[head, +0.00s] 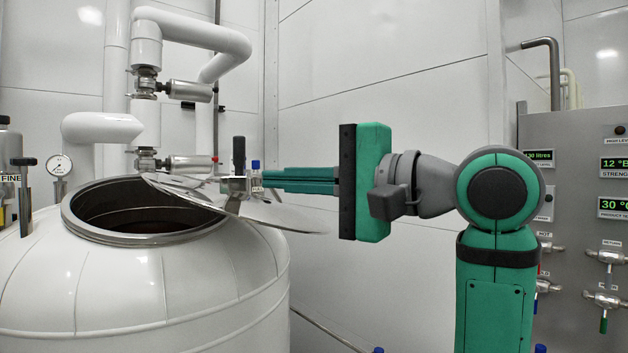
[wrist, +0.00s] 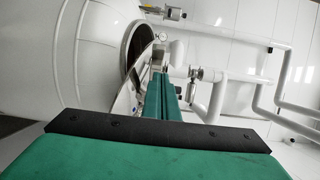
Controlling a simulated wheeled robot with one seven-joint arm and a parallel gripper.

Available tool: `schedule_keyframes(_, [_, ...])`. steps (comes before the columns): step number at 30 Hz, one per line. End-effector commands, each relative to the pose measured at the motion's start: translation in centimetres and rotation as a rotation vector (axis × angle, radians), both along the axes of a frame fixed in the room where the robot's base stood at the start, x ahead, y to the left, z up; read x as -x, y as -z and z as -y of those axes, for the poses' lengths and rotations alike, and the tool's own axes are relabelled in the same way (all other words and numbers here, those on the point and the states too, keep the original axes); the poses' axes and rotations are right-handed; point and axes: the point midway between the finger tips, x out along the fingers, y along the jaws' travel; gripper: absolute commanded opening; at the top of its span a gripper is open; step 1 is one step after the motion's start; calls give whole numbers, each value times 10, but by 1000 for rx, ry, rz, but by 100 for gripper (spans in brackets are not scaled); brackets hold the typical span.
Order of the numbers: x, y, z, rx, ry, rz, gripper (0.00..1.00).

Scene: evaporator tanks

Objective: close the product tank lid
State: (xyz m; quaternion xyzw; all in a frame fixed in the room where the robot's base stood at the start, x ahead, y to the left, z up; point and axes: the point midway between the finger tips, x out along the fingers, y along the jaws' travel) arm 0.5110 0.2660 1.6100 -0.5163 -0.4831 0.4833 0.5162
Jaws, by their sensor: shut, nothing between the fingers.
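The white product tank (head: 150,285) stands at the left in the head view, with its round metal-rimmed mouth (head: 135,222) open and dark inside. The shiny metal lid (head: 285,217) is off the mouth, tilted and reaching out to the right of the rim. A black upright knob (head: 239,152) and a small blue-capped fitting (head: 255,166) stand near its middle. My gripper (head: 264,180) is shut and empty, its fingertips just right of these fittings, above the lid; I cannot tell if they touch. In the wrist view, my gripper (wrist: 160,76) points toward the mouth (wrist: 133,45).
White pipes (head: 205,35) with valves rise behind the tank. A pressure gauge (head: 59,165) stands at the tank's left. A grey control panel (head: 580,200) with displays and taps is at the right. A bare wall (head: 385,60) lies behind my arm.

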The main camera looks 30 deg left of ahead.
Motion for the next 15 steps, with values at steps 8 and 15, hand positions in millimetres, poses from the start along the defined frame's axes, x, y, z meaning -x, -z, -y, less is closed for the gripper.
schedule_keyframes(8, [24,0,-26,0,-5,0,0])
schedule_keyframes(15, [26,0,-28,-1,0,0,0])
